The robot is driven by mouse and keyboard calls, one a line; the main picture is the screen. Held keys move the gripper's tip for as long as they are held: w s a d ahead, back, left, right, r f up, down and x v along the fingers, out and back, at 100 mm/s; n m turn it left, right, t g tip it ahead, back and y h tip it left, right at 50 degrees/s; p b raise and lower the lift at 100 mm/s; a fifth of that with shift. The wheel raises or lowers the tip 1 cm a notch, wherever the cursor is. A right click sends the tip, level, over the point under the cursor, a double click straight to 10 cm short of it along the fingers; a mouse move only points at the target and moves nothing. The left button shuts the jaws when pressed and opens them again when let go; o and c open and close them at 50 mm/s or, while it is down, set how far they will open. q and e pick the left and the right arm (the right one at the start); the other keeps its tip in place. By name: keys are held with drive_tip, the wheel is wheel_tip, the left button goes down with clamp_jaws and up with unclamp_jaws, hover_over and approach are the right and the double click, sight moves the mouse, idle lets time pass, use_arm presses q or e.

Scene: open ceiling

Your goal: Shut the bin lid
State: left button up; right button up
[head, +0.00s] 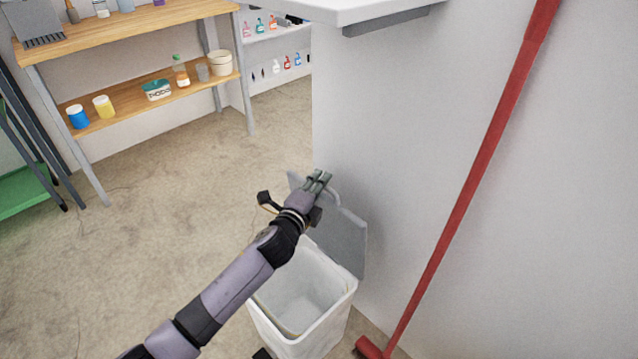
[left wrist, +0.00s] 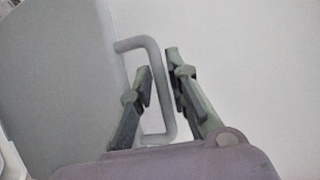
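The white bin (head: 305,310) stands on the floor against the grey wall, open at the top. Its grey lid (head: 345,240) is tilted up and back, leaning toward the wall. A grey loop handle sticks out from the lid, partly hidden in the head view; it shows clearly in the left wrist view (left wrist: 157,60). My left gripper (head: 322,178) is at the lid's upper part. In the left wrist view, its fingers (left wrist: 160,70) are apart, with the handle's outer bar between them and a narrow gap visible. I cannot tell whether either finger touches the bar.
A red-handled broom or mop (head: 462,200) leans on the wall right of the bin. A white countertop (head: 350,10) juts out above. A wooden shelf unit (head: 150,105) with bottles and jars stands at the back left. The floor left of the bin is clear.

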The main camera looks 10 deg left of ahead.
use_arm(q)
clamp_jaws()
drive_tip(key=shift+f, duration=0.1)
idle(0.6)
